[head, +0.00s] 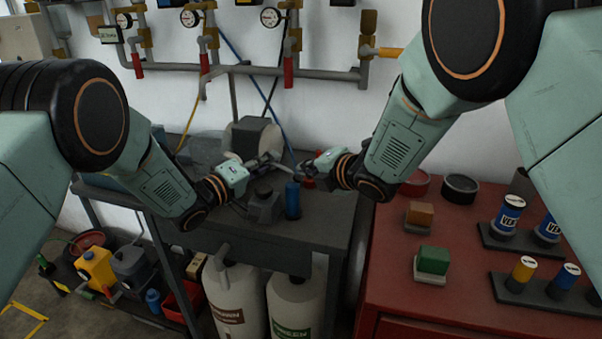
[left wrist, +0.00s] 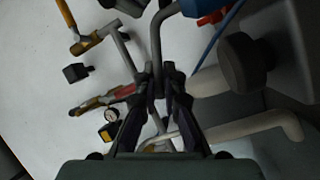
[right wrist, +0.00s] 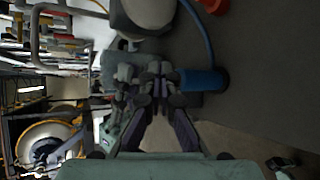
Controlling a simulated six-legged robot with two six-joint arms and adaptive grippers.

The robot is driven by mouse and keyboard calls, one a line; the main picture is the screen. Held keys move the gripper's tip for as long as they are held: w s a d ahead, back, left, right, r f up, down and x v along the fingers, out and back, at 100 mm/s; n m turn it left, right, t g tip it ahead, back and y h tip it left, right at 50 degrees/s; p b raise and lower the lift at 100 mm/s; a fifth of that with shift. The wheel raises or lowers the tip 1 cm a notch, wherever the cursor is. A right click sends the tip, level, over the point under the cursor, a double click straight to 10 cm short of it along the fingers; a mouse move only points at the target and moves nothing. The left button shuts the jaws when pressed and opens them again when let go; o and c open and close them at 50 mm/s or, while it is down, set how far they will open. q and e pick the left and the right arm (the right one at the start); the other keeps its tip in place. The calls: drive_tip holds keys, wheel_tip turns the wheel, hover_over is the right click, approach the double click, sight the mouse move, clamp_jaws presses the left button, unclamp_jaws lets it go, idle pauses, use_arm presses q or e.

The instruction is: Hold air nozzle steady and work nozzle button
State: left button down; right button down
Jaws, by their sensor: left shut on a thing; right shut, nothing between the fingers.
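The air nozzle appears to be the blue upright cylinder (head: 292,200) with a bent grey tube at its top. Its blue body also shows in the right wrist view (right wrist: 204,80), and its grey tube in the left wrist view (left wrist: 157,35). My left gripper (head: 268,161) is shut on the grey tube, left of the blue body. My right gripper (head: 302,169) is shut and empty beside the top of the nozzle; its fingertips (right wrist: 160,72) look very close to the blue body. Whether they touch it is unclear. I cannot make out the button.
Wall pipes (head: 330,74) carry gauges and red-handled valves. A red cabinet (head: 400,255) with coloured blocks and cans stands at right.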

drive_tip(key=shift+s+d+r, duration=0.15)
drive_tip(key=shift+d+r, duration=0.3)
drive_tip(key=shift+r, duration=0.3)
drive_tip(key=shift+s+d+r, duration=0.1)
drive_tip(key=shift+d+r, duration=0.3)
drive_tip(key=shift+r, duration=0.35)
drive_tip(key=shift+s+d+r, duration=0.1)
drive_tip(key=shift+d+r, duration=0.3)
drive_tip(key=shift+r, duration=0.3)
drive_tip(key=shift+s+d+r, duration=0.1)
drive_tip(key=shift+d+r, duration=0.3)
drive_tip(key=shift+r, duration=0.35)
idle(0.5)
drive_tip(key=r, duration=0.1)
drive_tip(key=d+r, duration=0.2)
drive_tip(key=shift+s+r, duration=0.15)
drive_tip(key=shift+s, duration=0.15)
drive_tip(key=shift+a, duration=0.1)
drive_tip(key=w+a+f, duration=0.1)
drive_tip(key=a+f, duration=0.3)
drive_tip(key=f, duration=0.3)
drive_tip(key=shift+f, duration=0.3)
